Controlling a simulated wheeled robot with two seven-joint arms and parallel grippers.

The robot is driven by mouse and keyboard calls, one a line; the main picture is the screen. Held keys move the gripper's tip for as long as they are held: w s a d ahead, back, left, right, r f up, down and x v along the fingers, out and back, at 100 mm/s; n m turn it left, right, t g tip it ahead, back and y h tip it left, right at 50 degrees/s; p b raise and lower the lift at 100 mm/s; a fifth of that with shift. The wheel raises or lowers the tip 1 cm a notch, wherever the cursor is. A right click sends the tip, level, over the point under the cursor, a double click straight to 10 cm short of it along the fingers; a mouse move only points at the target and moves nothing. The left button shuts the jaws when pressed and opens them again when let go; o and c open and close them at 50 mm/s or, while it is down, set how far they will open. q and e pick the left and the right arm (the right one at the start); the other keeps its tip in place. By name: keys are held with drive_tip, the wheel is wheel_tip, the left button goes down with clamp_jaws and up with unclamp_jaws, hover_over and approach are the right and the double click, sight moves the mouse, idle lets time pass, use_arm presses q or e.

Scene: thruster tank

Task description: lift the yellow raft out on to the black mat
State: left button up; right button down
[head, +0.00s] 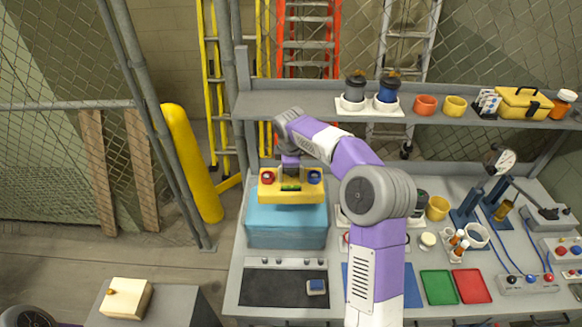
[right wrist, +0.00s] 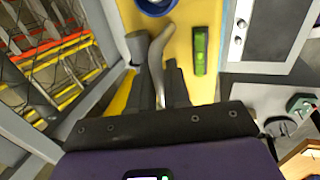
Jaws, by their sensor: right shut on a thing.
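The yellow raft (head: 299,196) is at the top of the blue tank (head: 286,232), with a red round part on its left, a blue one on its right and a green piece in the middle. I cannot tell whether it is clear of the water. My right gripper (head: 290,173) reaches down to it from above. In the right wrist view the fingers (right wrist: 163,88) are shut on the raft's grey curved handle (right wrist: 158,45), above the yellow deck (right wrist: 182,30). The black mat (head: 270,290) lies on the bench in front of the tank. My left gripper is out of view.
A panel with knobs (head: 285,262) lies between tank and mat. A shelf (head: 300,105) with jars runs behind. Green (head: 438,287) and red (head: 470,285) trays lie to the right.

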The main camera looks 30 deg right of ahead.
drive_tip(key=shift+r+p, duration=2.65)
drive_tip(key=shift+r, duration=0.45)
drive_tip(key=shift+f, duration=0.1)
